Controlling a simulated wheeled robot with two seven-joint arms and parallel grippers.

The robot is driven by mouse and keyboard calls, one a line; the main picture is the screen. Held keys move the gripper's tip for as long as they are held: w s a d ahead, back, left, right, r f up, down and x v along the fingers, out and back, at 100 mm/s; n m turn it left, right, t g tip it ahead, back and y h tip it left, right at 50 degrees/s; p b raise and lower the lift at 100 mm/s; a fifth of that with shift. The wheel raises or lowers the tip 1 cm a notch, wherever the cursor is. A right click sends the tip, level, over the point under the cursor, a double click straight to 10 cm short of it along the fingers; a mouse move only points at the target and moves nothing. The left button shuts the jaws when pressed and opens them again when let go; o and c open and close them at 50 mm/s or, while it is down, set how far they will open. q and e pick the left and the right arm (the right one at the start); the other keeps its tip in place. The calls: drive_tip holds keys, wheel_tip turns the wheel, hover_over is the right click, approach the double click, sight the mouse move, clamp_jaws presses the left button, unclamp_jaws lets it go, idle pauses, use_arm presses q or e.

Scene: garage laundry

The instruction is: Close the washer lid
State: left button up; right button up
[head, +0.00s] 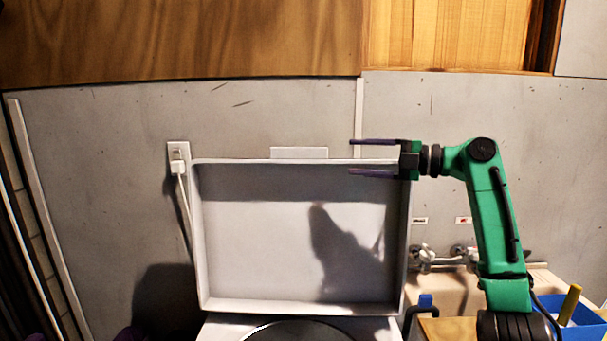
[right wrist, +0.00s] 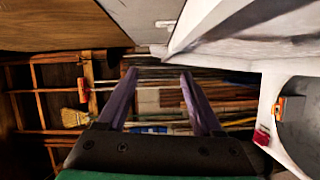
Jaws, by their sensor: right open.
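The washer lid (head: 290,245) stands raised in the middle of the head view, its pale, shallow inner side facing me. Below it, the washer's top and dark round opening (head: 300,332) show only in part at the bottom edge. My right gripper (head: 351,156) is open and empty, at the lid's upper right corner. Its fingers point left, one above the top rim and one just below it in the picture; I cannot tell if they touch. In the right wrist view the open fingers (right wrist: 158,75) have nothing between them. My left gripper is not clearly visible.
A wall outlet with a white plug (head: 178,157) is left of the lid. Taps (head: 440,258) and a blue bin (head: 580,318) are to the right. The grey wall is close behind the lid. Wooden shelving with a broom (right wrist: 75,117) shows in the right wrist view.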

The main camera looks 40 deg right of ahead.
sight(299, 154)
drive_tip(key=p+x, duration=0.3)
drive_tip(key=x, duration=0.2)
drive_tip(key=a+p+x, duration=0.1)
drive_tip(key=p+x, duration=0.2)
drive_tip(key=x, duration=0.1)
drive_tip(key=p+x, duration=0.3)
drive_tip(key=x, duration=0.2)
drive_tip(key=shift+s+a+r, duration=0.15)
drive_tip(key=shift+a+r, duration=0.2)
drive_tip(key=shift+a+f, duration=0.1)
drive_tip(key=shift+f, duration=0.1)
drive_tip(key=c, duration=0.4)
drive_tip(key=shift+d, duration=0.2)
clamp_jaws()
use_arm(q)
wheel_tip(299, 154, up, 8)
drive_tip(key=shift+s+a+r, duration=0.2)
drive_tip(key=shift+s+a, duration=0.25)
